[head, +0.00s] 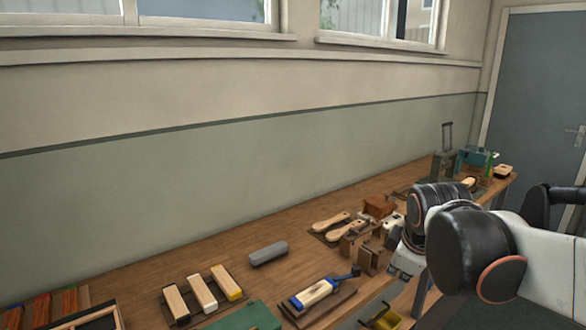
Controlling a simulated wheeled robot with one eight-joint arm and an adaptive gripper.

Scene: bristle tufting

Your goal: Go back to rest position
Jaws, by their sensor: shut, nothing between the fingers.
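My arm comes in from the right edge, with large black joints and white links, and it hangs over the bench's front side. My gripper (398,268) shows small and partly hidden at the lower left of the black joints. It is shut and holds nothing. It is close to the front edge of the wooden workbench (225,252), near some wooden blocks; whether it touches anything I cannot tell.
Wooden brush bodies (330,222), wooden blocks (354,243), a grey oblong piece (268,253), three capped blocks (201,292) and a blue-handled brush (315,293) lie on the bench. A yellow bin (382,318) is below the front edge. A green case (446,163) stands at the far end.

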